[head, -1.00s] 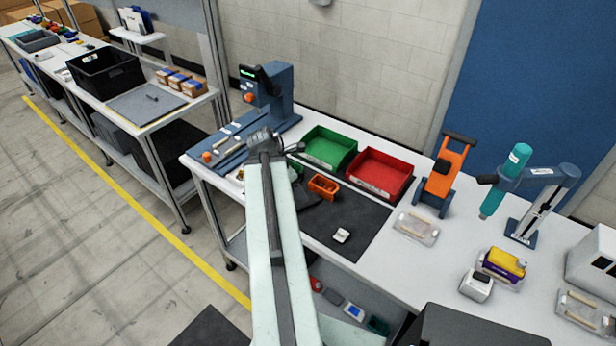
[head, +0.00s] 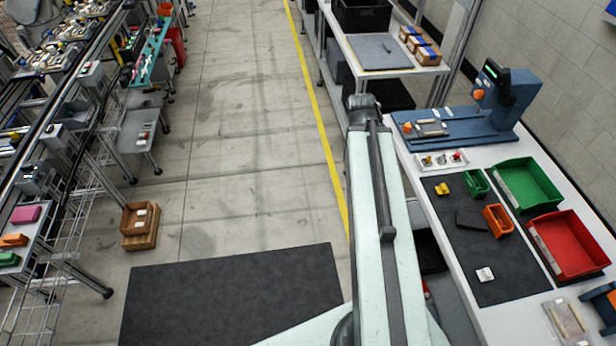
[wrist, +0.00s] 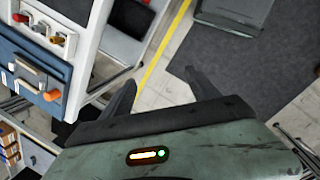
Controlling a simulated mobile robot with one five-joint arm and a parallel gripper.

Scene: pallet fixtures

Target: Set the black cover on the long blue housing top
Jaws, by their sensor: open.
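My gripper (wrist: 163,90) is open in the wrist view, with its two dark fingers apart and nothing between them. Floor and a yellow line show past the fingers. In the head view my arm reaches forward beside the workbench, and the fingers cannot be made out. A flat black piece (head: 470,220) lies on the bench's dark mat, left of an orange housing (head: 497,219); it may be the black cover, but I cannot tell for sure. I cannot pick out a long blue housing in either view.
The mat also bears a yellow part (head: 443,188), a green part (head: 476,182) and a white block (head: 485,274). Green (head: 529,186) and red (head: 570,246) bins stand behind. A blue press (head: 490,110) stands at the far end. Racks line the left; the aisle floor between is largely clear.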

